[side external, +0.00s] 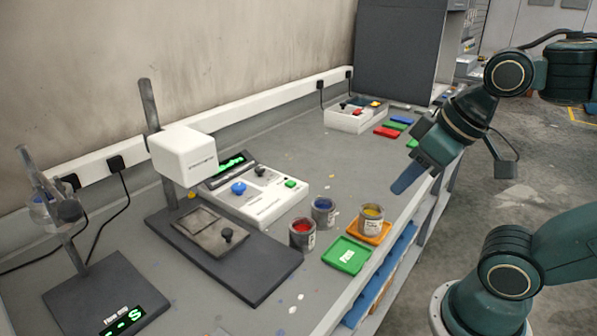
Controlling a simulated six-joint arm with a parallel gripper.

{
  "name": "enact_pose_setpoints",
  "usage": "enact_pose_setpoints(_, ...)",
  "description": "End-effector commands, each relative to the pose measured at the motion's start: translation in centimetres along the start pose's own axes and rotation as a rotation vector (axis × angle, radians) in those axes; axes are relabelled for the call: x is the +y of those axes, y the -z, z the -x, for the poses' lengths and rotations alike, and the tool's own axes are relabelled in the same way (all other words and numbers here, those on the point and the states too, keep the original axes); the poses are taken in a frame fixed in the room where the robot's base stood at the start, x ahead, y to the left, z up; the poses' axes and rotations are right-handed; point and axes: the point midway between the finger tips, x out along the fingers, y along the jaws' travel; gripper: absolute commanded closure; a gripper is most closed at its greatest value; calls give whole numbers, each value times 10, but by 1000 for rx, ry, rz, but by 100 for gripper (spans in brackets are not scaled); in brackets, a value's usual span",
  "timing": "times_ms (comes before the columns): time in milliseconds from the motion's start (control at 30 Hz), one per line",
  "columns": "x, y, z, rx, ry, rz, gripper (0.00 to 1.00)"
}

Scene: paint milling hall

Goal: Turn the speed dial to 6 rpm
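A white control box (262,206) stands on the grey bench, behind the open cans. It carries a blue knob (239,188), a black knob (260,171), a green button (290,183) and a dark display (231,164) with green digits. Which knob is the speed dial, and what the display reads, is too small to tell. My gripper (401,186) hangs over the right front edge of the bench, well to the right of the box and touching nothing I can see. Its fingers overlap from this side, so their opening is hidden.
A white-headed instrument on a dark base (224,258) stands left of the box. Cans with red (302,234), blue (323,211) and yellow (371,220) paint stand in front, near a green tray (346,256). A second control box (355,117) is farther back. The mid-bench is mostly clear.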

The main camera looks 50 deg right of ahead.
Motion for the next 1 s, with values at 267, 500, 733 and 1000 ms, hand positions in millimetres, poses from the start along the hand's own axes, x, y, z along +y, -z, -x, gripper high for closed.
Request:
enact_pose_setpoints(267,7,30,3,-13,-24,-53,48)
enact_pose_setpoints(500,18,86,1,-34,-71,-158,48)
enact_pose_setpoints(733,30,141,-11,-50,-122,-268,48)
enact_pose_setpoints(1000,41,202,-37,-69,-182,-397,48)
